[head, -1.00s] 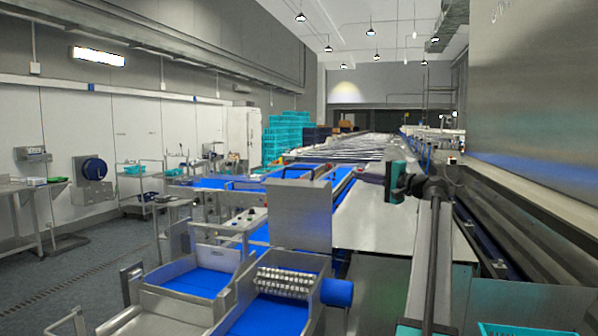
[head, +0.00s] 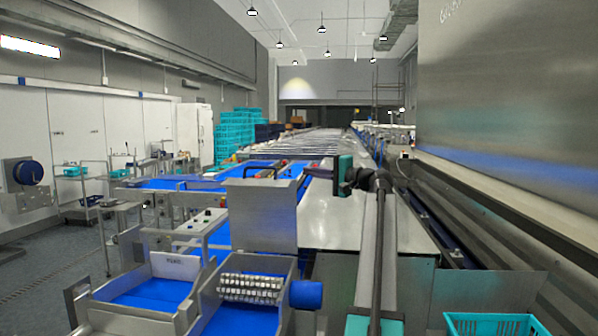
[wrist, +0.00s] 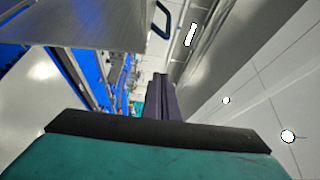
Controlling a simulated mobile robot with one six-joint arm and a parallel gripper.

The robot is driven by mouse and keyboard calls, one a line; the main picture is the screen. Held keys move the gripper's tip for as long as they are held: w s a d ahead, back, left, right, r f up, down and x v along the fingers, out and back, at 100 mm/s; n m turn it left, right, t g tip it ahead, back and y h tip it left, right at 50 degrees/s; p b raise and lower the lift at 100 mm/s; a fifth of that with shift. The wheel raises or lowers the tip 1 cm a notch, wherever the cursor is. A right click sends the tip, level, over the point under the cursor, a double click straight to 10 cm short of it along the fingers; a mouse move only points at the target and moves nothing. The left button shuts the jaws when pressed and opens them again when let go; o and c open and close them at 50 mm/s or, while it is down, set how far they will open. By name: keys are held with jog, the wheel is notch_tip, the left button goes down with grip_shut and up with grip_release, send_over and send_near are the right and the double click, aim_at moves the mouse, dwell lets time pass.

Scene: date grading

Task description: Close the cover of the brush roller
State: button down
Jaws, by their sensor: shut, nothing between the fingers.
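The brush roller (head: 250,288), with pale bristle rows, lies across a steel-sided blue chute at the lower middle of the head view. A blue cylinder (head: 306,294) sits at its right end. The roller is exposed from above. A steel plate that looks like its cover (head: 262,215) stands upright behind it. My gripper (head: 343,175) is right of the plate's upper edge, apart from it in the picture. Its fingers (wrist: 163,97) are together and empty in the wrist view. A steel panel (wrist: 90,20) with a dark loop handle (wrist: 161,19) shows there; I cannot tell if it is the cover.
A blue-floored tray (head: 150,293) adjoins the roller on the left. A flat steel surface (head: 325,222) lies behind my arm. A teal basket (head: 495,324) is at lower right, below a large steel housing (head: 510,100). Open floor (head: 50,270) shows at left.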

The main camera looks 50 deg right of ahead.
jog(key=w+a+p, duration=0.3)
jog(key=w+a, duration=0.1)
jog(key=w, duration=0.4)
jog(key=shift+w+a+p, duration=0.15)
jog(key=shift+w+p, duration=0.1)
jog(key=shift+p, duration=0.1)
dwell(0.5)
